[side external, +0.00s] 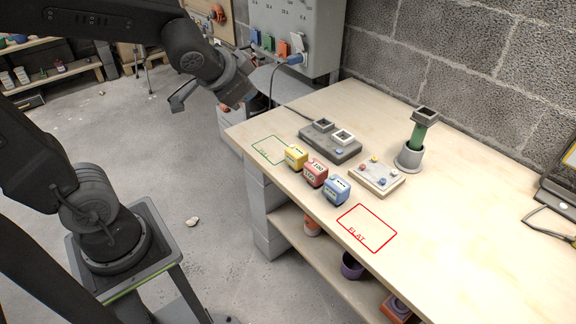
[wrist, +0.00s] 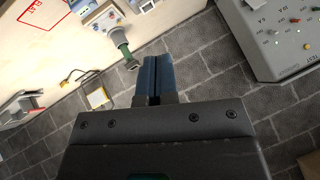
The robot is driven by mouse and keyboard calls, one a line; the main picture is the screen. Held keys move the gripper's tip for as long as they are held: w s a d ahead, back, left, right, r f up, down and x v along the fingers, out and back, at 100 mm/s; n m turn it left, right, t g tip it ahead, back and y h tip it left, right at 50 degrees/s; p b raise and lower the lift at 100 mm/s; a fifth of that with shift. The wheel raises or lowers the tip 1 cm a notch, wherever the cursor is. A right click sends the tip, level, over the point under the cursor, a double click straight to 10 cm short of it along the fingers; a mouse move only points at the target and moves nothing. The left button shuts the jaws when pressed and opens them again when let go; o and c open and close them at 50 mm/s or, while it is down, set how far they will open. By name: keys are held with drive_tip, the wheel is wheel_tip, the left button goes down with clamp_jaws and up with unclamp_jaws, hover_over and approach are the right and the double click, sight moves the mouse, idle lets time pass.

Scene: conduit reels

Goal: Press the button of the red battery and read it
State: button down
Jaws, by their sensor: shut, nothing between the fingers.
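The red battery (side external: 316,173) stands on the workbench in the side view, between a yellow battery (side external: 296,157) and a blue battery (side external: 336,190). It has pale markings on its faces; I cannot make out its button or a reading. My gripper (side external: 176,105) is up in the air to the left of the bench, well apart from the batteries. In the wrist view my gripper (wrist: 158,62) is shut with its fingers together and empty. The red battery is not clear to me in the wrist view.
A dark charger (side external: 330,143) with two sockets, a small panel with coloured knobs (side external: 376,178), and a green cylinder in a grey holder (side external: 408,157) stand on the bench. A red outlined area (side external: 367,228) and a green outlined area (side external: 269,150) are empty. A grey wall box (side external: 300,30) rises behind.

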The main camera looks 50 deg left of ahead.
drive_tip(key=s+d+n+g+h, duration=0.2)
drive_tip(key=s+d, duration=0.3)
drive_tip(key=s, duration=0.6)
drive_tip(key=shift+s+d+g+h, duration=0.3)
drive_tip(key=shift+s+h, duration=0.1)
drive_tip(key=shift+h, duration=0.2)
